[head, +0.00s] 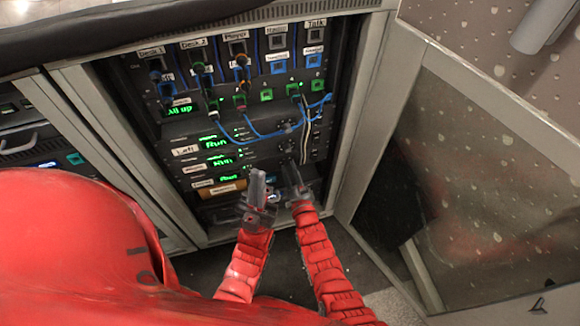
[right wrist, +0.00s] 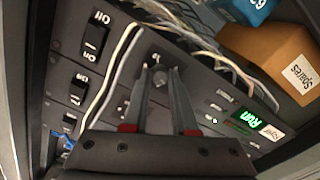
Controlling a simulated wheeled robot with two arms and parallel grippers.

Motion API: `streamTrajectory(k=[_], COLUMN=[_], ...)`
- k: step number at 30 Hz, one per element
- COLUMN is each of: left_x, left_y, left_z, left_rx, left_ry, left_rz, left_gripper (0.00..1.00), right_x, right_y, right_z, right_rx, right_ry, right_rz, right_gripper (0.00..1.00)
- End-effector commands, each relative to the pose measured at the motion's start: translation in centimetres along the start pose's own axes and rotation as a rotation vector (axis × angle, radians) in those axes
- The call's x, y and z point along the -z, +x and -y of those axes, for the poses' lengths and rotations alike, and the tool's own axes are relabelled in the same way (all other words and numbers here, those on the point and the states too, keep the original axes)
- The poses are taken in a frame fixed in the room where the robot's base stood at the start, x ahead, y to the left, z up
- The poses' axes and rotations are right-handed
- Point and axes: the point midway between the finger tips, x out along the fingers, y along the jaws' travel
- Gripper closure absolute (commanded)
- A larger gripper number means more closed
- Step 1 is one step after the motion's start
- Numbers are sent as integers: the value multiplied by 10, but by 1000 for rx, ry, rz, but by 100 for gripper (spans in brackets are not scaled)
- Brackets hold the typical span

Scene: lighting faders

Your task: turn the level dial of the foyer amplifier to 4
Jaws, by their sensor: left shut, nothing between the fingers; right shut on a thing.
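In the head view the foyer amplifier appears to be the lowest unit with a green Run display (head: 230,178); its label is too small to read. My right gripper (head: 292,178) is in front of the right part of this row and hides its dial. In the right wrist view my right gripper (right wrist: 160,80) is shut on a small grey dial knob (right wrist: 159,77). The mark the dial points at cannot be read. My left gripper (head: 259,188) is shut and empty, left of the right one, in front of the rack's lower part.
Off switches (right wrist: 97,36) and pale cables (right wrist: 108,75) run close beside the right fingers. An orange Spares box (right wrist: 275,60) stands close by. Blue cables (head: 262,135) hang across the rack. An open glass door (head: 470,170) stands to the right.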

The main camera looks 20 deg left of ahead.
Motion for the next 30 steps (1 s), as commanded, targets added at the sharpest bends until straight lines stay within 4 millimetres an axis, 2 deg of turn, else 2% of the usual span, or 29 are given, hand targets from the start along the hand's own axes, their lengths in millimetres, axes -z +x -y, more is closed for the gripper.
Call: streamTrajectory(k=[1, 6, 18, 30], left_x=[1, 3, 6, 7], left_y=[7, 18, 34, 39], left_z=[0, 1, 2, 2], left_rx=[0, 0, 0, 0], left_ry=[0, 0, 0, 0], left_rz=[0, 0, 0, 0], left_gripper=[100, 100, 100, 100], right_x=[3, 2, 1, 1], right_y=[0, 0, 0, 0], right_z=[-2, -1, -1, -1], right_rx=[1, 1, -1, -1], right_ry=[42, 204, 553, 748], right_rz=[2, 3, 0, -2], right_gripper=[100, 100, 100, 100])
